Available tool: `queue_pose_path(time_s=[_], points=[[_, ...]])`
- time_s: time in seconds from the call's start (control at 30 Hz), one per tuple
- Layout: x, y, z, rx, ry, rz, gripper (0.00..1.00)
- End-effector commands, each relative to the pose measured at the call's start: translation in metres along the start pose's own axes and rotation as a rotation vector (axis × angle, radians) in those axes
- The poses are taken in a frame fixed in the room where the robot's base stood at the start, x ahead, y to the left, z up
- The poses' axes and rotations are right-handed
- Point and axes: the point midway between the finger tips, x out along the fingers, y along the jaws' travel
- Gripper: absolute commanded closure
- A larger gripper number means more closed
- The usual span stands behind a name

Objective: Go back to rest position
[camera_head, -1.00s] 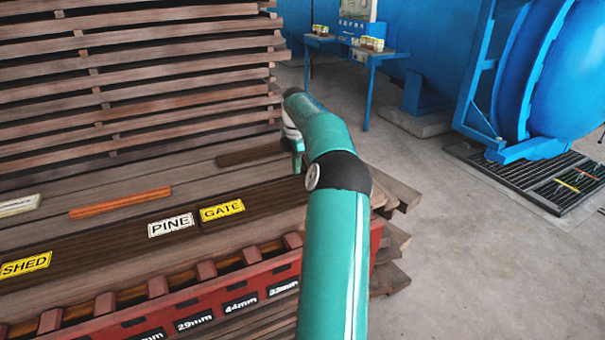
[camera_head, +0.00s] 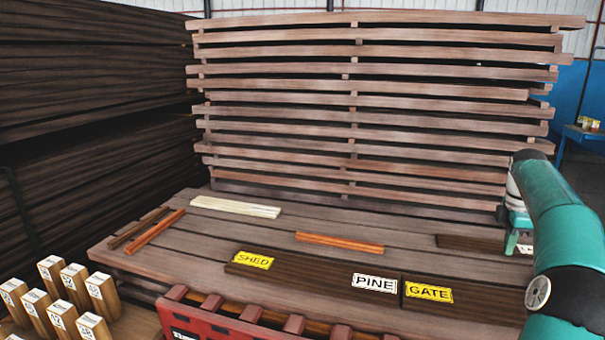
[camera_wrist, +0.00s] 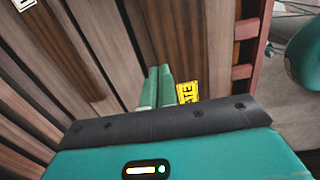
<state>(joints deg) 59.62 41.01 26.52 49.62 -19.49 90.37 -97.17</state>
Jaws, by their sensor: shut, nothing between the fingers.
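My gripper (camera_wrist: 156,88) shows in the wrist view with its two green fingers side by side and shut, with nothing held. It points down over the plank table (camera_head: 300,222), near the yellow GATE label (camera_wrist: 187,94). In the head view my green arm comes in at the right edge, and the gripper's green tip (camera_head: 516,235) shows beside a dark board (camera_head: 468,243) at the table's right end. The fingertips are too small to make out there.
Dark boards carry the SHED (camera_head: 252,259), PINE (camera_head: 375,283) and GATE labels. A red slotted rack (camera_head: 215,325) runs along the table's front. Wooden blocks (camera_head: 60,315) stand at lower left. Stacked planks (camera_head: 350,110) rise behind. A blue table (camera_head: 585,135) stands far right.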

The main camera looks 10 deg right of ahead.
Motion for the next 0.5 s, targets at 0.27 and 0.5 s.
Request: queue_pose_path(time_s=[0.27,0.5], points=[[-0.06,-0.045,-0.151,0.117,-0.065,0.1,1.0],[-0.087,-0.119,-0.24,0.271,-0.05,0.197,1.0]])
